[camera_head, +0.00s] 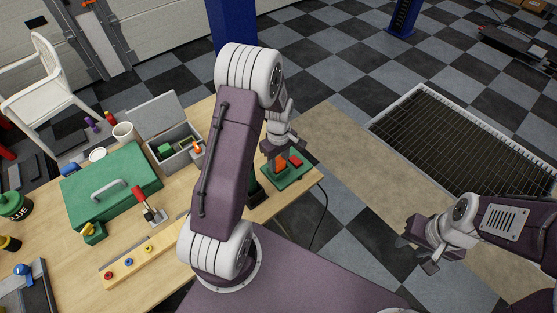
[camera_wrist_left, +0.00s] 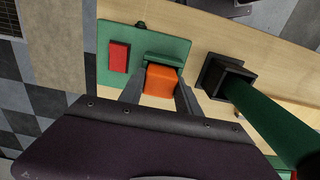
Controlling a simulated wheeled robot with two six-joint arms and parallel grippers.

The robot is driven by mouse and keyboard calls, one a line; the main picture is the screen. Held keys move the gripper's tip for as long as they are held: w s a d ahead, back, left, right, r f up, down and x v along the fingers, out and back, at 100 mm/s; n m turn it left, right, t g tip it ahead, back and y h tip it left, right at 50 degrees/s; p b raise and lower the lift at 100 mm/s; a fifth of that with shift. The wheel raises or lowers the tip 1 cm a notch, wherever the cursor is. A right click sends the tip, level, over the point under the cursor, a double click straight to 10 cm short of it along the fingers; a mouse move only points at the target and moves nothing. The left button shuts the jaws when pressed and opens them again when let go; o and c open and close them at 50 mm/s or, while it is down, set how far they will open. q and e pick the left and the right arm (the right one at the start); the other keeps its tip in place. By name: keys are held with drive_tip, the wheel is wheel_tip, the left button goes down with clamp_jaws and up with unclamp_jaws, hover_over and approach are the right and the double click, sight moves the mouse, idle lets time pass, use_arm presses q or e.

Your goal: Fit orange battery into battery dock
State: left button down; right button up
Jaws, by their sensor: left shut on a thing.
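The orange battery (camera_wrist_left: 160,81) is between the two fingers of my left gripper (camera_wrist_left: 158,92), which is shut on it. In the head view the orange battery (camera_head: 281,165) shows below my left gripper (camera_head: 276,150), over the green battery dock (camera_head: 287,177). The dock (camera_wrist_left: 104,45) has a raised green block right beside the battery's far end in the wrist view. Whether the battery is seated or just above the dock I cannot tell. A red block (camera_wrist_left: 119,57) lies on the dock's plate. My right gripper (camera_head: 421,243) looks open and empty, away from the table over the floor.
A dark square holder (camera_wrist_left: 222,78) with a green shaft stands close beside the dock. The wooden table (camera_head: 70,240) also carries a green case (camera_head: 130,165), a grey open box (camera_head: 186,152) and a strip with coloured knobs (camera_head: 140,256). A cable hangs off the table edge.

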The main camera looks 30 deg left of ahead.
use_arm(q)
drive_tip(key=shift+s+f, duration=0.1)
drive_tip(key=c, duration=0.9)
unclamp_jaws()
drive_tip(key=shift+o, duration=0.2)
